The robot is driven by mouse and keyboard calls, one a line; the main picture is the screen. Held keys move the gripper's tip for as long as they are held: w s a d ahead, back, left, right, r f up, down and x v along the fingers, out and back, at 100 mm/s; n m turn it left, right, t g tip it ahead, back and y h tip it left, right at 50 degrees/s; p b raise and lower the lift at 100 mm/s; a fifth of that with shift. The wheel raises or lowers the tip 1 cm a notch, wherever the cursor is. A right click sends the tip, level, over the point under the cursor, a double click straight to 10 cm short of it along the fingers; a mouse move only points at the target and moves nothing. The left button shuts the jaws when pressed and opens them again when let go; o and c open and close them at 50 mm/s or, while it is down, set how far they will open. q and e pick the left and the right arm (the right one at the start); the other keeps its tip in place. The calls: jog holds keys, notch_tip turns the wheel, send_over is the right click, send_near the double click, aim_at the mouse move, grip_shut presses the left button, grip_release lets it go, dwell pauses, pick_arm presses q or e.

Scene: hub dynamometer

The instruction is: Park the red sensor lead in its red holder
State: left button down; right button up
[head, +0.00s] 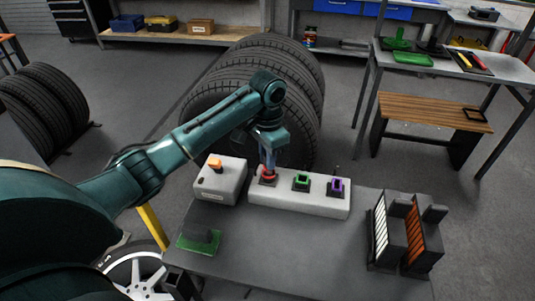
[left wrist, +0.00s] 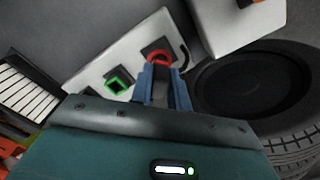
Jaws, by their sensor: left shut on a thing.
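The red holder (head: 268,178) is a red ring on a dark base at the left end of a pale grey block (head: 315,203) on the table. It also shows in the left wrist view (left wrist: 160,57), just past my fingertips. My left gripper (head: 268,166) points down at it, shut on the dark sensor lead, whose body (left wrist: 161,82) shows between the blue fingers. A black cable (left wrist: 184,55) curves beside the red ring. The fingers hide part of the ring, so I cannot tell how deep the lead sits. My right gripper is not in view.
A green holder (head: 302,182) and a purple holder (head: 337,187) stand on the same block. A grey box (head: 220,184) with an orange top piece is close left. A slatted rack (head: 405,235) stands at right. Large tyres (head: 295,75) stand behind the table.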

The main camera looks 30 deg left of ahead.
pick_arm(q)
jog(key=shift+f, duration=0.45)
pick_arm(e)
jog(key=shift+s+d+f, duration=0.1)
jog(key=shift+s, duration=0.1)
pick_arm(q)
jog(key=shift+f, duration=0.25)
jog(key=c, duration=1.3)
grip_release()
jog(key=shift+o, duration=0.2)
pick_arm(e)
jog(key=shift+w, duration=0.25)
pick_arm(q)
notch_tip(320, 180, up, 12)
jog(key=shift+r+p, duration=0.1)
jog(key=shift+p, duration=0.65)
jog(key=shift+r, duration=0.55)
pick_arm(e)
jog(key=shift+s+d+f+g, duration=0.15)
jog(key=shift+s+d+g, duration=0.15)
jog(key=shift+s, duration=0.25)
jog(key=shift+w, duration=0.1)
